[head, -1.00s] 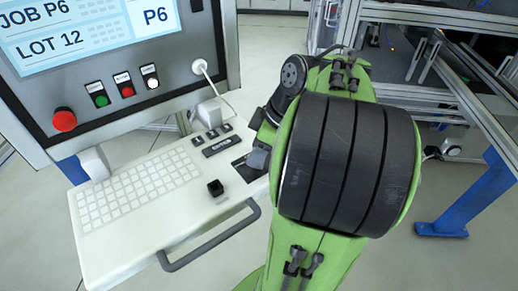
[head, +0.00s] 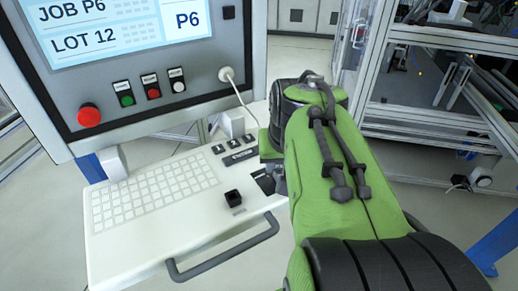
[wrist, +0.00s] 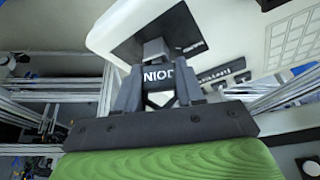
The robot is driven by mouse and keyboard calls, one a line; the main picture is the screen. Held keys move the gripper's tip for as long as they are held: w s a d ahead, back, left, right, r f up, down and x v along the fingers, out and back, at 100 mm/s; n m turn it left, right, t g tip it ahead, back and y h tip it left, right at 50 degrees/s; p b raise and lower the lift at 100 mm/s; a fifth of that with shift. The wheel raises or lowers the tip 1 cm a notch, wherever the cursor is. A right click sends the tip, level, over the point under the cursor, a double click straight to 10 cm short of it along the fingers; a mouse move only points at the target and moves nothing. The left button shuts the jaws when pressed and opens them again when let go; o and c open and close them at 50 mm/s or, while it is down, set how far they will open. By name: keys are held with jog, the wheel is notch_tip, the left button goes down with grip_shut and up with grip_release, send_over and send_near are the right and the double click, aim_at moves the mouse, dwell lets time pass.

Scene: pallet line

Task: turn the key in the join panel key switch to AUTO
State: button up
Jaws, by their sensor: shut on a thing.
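The JOIN key switch sits on a black plate (head: 266,183) at the right end of the white console desk, partly hidden by my arm. In the wrist view, the black plate (wrist: 185,28) lies beyond the fingers, and a white label reading JOIN appears upside down between them. My gripper (wrist: 155,62) has its two dark fingers closed in on a grey block, the key (wrist: 155,47), at the plate. The key's slot and the AUTO mark cannot be made out. In the head view my gripper (head: 279,178) is mostly covered by the green arm.
The screen panel (head: 240,60) with a red stop button (head: 89,115) stands behind. Metal frames (head: 410,120) stand right.

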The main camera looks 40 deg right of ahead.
jog(key=m+g, duration=0.1)
jog(key=m, duration=0.1)
jog(key=m+h, duration=0.1)
jog(key=m, duration=0.2)
jog(key=shift+g+p, duration=0.3)
jog(key=shift+g, duration=0.1)
jog(key=o, duration=1.6)
jog(key=shift+r, duration=0.15)
jog(key=shift+r+p, duration=3.1)
jog(key=shift+r, duration=0.35)
jog(key=shift+a+f, duration=0.1)
